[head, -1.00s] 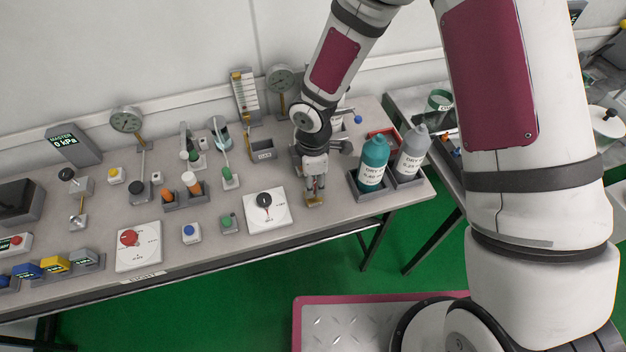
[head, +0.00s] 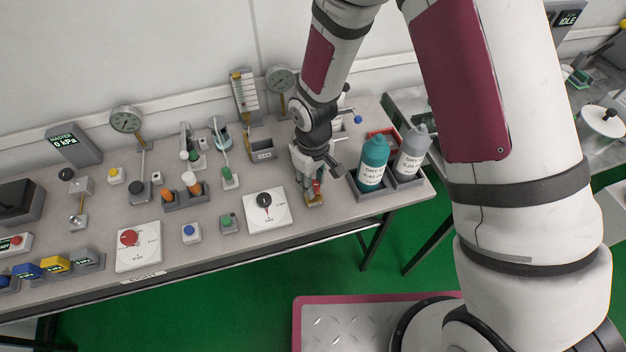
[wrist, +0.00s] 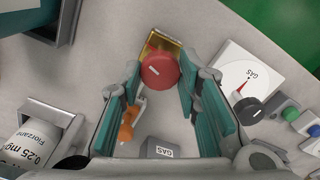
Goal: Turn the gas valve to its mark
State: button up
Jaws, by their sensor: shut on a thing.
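A red round valve knob (wrist: 158,70) with a short white line sits on a brass body (wrist: 163,43) at the top middle of the wrist view. In the head view the brass body (head: 314,200) stands near the bench's front edge, with the red knob (head: 317,186) partly hidden by my gripper (head: 315,180). My gripper (wrist: 160,80) has its two teal-padded fingers on either side of the red knob and is shut on it. A white plate (wrist: 228,65) marked GAS, with a black knob (wrist: 250,109) and a red pointer mark, lies to the right in the wrist view.
Teal (head: 373,162) and grey (head: 412,151) bottles stand in trays right of my gripper. A grey GAS block (wrist: 160,148) and an orange-handled part (wrist: 127,125) lie between the fingers in the wrist view. Green (head: 229,222) and blue (head: 190,233) buttons stand to the left.

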aim_at(313, 185)
jog(key=m+p, duration=0.1)
jog(key=m, duration=0.5)
dwell(0.6)
jog(key=o, duration=1.2)
notch_tip(313, 185, up, 12)
